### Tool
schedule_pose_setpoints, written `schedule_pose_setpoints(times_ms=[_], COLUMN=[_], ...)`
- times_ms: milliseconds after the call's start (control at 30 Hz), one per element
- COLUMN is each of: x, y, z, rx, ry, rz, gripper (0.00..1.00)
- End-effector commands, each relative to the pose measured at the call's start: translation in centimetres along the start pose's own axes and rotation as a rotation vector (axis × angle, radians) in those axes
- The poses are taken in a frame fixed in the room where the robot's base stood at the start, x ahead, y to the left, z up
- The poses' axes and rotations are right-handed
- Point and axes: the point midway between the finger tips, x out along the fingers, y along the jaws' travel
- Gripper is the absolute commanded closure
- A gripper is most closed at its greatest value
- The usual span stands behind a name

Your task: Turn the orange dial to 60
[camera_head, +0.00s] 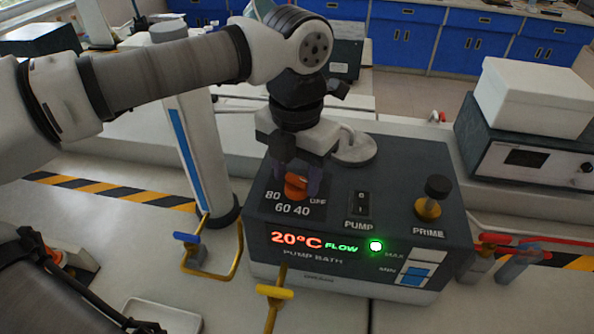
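Whether the fingers touch the dial or stand slightly apart cannot be told. The gripper body hides the area behind the dial. The display (297,240) reads 20°C in red, beside green FLOW.
A green light (376,246) is lit. A white column (200,150) stands left. Yellow pipework with a blue handle (187,238) is in front. A white box (535,95) tops an instrument at right.

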Motion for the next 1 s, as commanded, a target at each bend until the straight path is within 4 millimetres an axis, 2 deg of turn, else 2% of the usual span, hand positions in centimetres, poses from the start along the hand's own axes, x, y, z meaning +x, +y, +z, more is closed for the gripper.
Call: schedule_pose_setpoints(times_ms=[33,233,633,1000], x=[-0.01,-0.02,0.1,0.23], y=[0.0,0.0,0.0,0.04], z=[0.01,0.02,0.06,0.07], rx=[0.0,0.0,0.078,0.375], ry=[0.0,0.0,-0.002,-0.003], rz=[0.0,0.0,-0.001,-0.002], gripper=[0.6,0.86,0.86,0.86])
